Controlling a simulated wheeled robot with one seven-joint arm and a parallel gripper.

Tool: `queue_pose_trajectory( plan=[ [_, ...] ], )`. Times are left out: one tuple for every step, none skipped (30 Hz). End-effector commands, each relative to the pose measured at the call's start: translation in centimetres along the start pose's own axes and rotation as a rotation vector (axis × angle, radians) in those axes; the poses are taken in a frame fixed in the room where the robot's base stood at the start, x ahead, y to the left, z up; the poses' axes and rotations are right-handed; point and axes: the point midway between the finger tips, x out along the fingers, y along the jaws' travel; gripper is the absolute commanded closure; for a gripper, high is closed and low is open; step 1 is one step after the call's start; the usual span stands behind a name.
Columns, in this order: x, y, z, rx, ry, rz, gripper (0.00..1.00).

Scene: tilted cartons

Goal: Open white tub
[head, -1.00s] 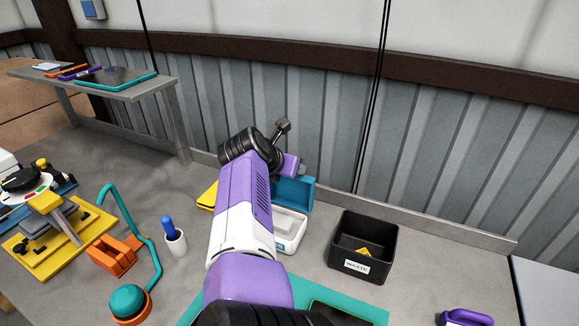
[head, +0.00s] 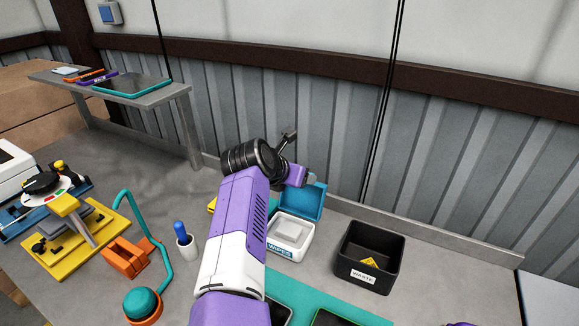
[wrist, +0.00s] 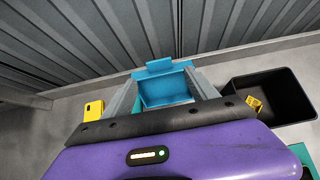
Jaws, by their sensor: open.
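The white tub (head: 279,251), labelled WIPES, stands on the bench with a pale block of contents showing inside. Its teal lid (head: 303,201) is swung up at the back and stands open. In the wrist view the lid (wrist: 166,90) shows between the two grey fingers of my gripper (wrist: 163,78); the fingers are apart and hold nothing that I can see. The tub body is hidden there behind my gripper's purple housing. In the head view my gripper is at the lid's upper left, its fingers mostly hidden, and I cannot tell whether it touches the lid.
A black waste bin (head: 352,276) with a yellow scrap stands right of the tub. A yellow item (wrist: 93,110) lies to the left. A white cup (head: 187,248) with a blue item and a teal-and-orange lamp (head: 143,303) stand further left. The corrugated wall is close behind.

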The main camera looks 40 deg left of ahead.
Motion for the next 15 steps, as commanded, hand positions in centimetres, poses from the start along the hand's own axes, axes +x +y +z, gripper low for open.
queue_pose_trajectory(
  plan=[
    [-0.7, 0.2, 0.0, 0.001, -0.004, 0.003, 0.33],
    [-1.0, 0.2, 0.0, 0.001, -0.004, 0.002, 0.33],
    [-1.4, 0.2, 0.0, 0.001, -0.004, 0.003, 0.33],
    [-1.7, 0.2, 0.0, 0.001, -0.004, 0.003, 0.33],
    [-2.0, 0.1, 0.0, 0.002, -0.004, 0.003, 0.33],
    [-2.4, 0.1, 0.0, 0.001, -0.003, 0.003, 0.33],
    [-2.7, 0.2, 0.0, 0.001, -0.004, 0.003, 0.33],
    [-3.0, 0.2, 0.0, 0.002, -0.005, 0.003, 0.33],
    [-3.4, 0.2, 0.1, 0.001, -0.005, 0.003, 0.33],
    [-3.6, 0.2, 0.0, 0.000, -0.005, 0.003, 0.33],
    [-3.8, 0.2, 0.0, 0.001, -0.004, 0.002, 0.33],
    [-4.0, 0.1, 0.0, 0.001, -0.005, 0.002, 0.33],
    [-4.2, 0.1, 0.0, 0.001, -0.004, 0.002, 0.33],
    [-4.3, 0.1, 0.0, 0.000, -0.004, 0.002, 0.33],
    [-4.5, 0.1, 0.0, 0.000, -0.003, 0.002, 0.33]
  ],
)
